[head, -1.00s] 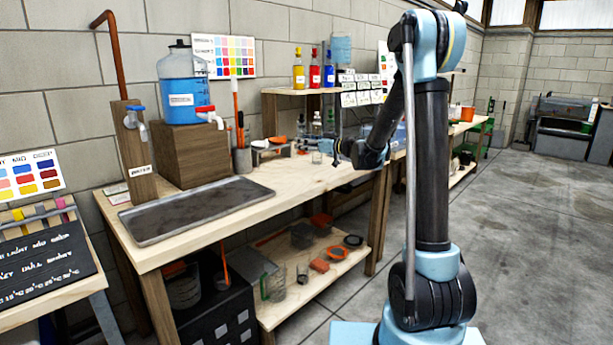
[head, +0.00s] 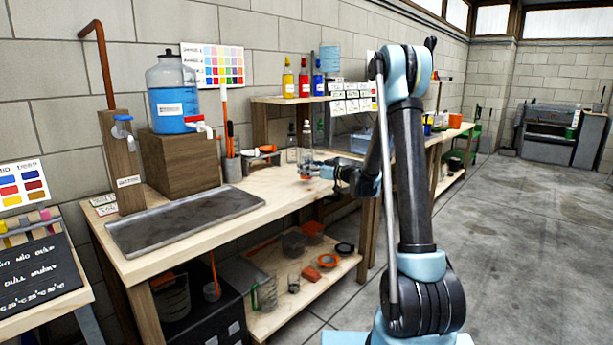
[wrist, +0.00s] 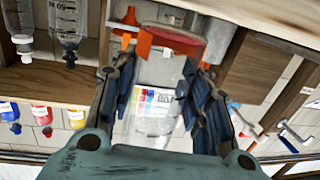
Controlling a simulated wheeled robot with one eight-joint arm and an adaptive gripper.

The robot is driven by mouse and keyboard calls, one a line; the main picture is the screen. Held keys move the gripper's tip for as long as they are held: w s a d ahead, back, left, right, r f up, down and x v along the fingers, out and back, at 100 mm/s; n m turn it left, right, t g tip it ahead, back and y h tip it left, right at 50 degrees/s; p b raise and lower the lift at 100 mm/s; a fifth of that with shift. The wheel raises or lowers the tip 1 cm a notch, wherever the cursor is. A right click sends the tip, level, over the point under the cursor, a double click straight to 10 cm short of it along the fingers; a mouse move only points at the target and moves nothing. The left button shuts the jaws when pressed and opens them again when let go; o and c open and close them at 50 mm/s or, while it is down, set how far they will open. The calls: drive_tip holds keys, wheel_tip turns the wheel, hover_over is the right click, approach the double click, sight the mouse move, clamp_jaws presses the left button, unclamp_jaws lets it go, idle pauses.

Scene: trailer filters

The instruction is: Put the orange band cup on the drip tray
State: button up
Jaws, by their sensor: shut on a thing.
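The orange band cup (wrist: 158,85) is clear with an orange band (wrist: 170,40); it sits between my fingers in the wrist view, which looks upside down. My gripper (wrist: 163,75) is shut on it. In the head view my gripper (head: 318,170) is over the right part of the bench, with a bit of the orange band (head: 304,177) at its tip; most of the cup is too small to make out there. The drip tray (head: 185,220) is a dark, shallow, empty metal tray at the left front of the bench, apart from my gripper and to its left.
A wooden block (head: 180,160) bears a blue water jug (head: 173,95) with a tap behind the tray. A wooden post (head: 124,160) with a blue tap stands at its left. A grey brush pot (head: 232,170) and clear bottles (head: 306,140) stand behind. Bare bench lies between tray and gripper.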

drive_tip(key=shift+f, duration=1.15)
drive_tip(key=o, duration=1.1)
